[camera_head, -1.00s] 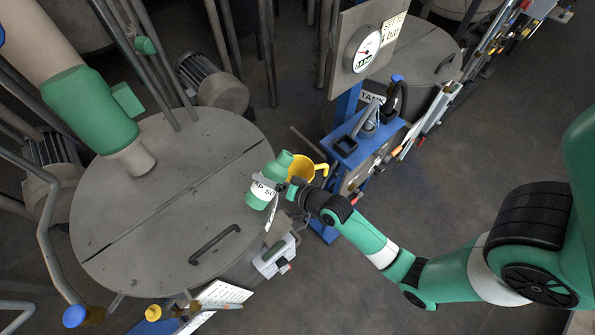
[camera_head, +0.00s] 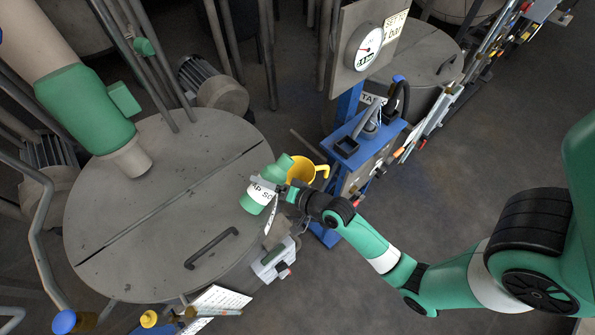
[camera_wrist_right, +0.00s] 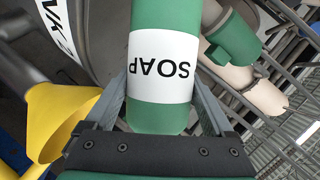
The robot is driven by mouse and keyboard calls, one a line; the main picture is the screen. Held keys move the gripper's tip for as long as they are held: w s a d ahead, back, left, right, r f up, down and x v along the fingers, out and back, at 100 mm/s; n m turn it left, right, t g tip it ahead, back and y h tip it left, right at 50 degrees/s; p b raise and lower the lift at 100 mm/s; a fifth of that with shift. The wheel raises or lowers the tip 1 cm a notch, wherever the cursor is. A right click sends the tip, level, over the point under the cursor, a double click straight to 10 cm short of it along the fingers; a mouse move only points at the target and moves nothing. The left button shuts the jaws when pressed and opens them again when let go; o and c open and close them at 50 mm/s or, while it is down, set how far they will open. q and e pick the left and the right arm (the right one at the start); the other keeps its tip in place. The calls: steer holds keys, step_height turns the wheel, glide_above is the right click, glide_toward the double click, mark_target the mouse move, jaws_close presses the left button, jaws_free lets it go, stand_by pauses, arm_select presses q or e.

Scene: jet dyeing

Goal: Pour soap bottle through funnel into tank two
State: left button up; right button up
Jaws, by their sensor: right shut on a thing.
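The green soap bottle (camera_head: 262,192) with a white label is tilted, its narrow end toward the upper right, close to the yellow funnel (camera_head: 302,174). My right gripper (camera_head: 284,193) is shut on the bottle. In the right wrist view the bottle (camera_wrist_right: 164,112) sits between the fingers, its SOAP label upside down, and the funnel (camera_wrist_right: 62,105) shows at left. I cannot tell whether the bottle's mouth is over the funnel. My left gripper is out of view.
A large round grey lid (camera_head: 110,215) with a handle (camera_head: 211,248) fills the left. A blue stand (camera_head: 350,150), a pressure gauge (camera_head: 364,47) and pipes stand near the funnel. A white box (camera_head: 273,260) is below the bottle. Open floor (camera_head: 440,190) lies to the right.

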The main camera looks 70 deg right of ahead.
steer(key=shift+w+a+f+m+t+b, duration=0.15)
steer(key=shift+f+m+t+b, duration=0.3)
steer(key=shift+b, duration=0.65)
steer(key=shift+a+f+m+y+b, duration=0.15)
steer(key=shift+m+y+b, duration=0.4)
steer(key=shift+b, duration=0.6)
steer(key=shift+s+d+m+t+b, duration=0.2)
steer(key=shift+d+m+t+b, duration=0.2)
steer(key=shift+m+b, duration=0.3)
steer(key=shift+d+r+m+t+y, duration=0.1)
steer(key=shift+r+m+t+y, duration=0.2)
steer(key=shift+r+m, duration=0.4)
stand_by(0.5)
steer(key=shift+s+d+m+t+b, duration=0.1)
steer(key=shift+m+t+b, duration=0.35)
steer(key=shift+m+b, duration=0.2)
stand_by(0.8)
steer(key=shift+s+d+r+m+t, duration=0.1)
steer(key=shift+d+r+m+t, duration=0.1)
steer(key=shift+r+m, duration=0.25)
steer(key=shift+s+d+r+m+t, duration=0.1)
steer(key=shift+r+m+t, duration=0.1)
steer(key=shift+r+m, duration=0.2)
stand_by(0.8)
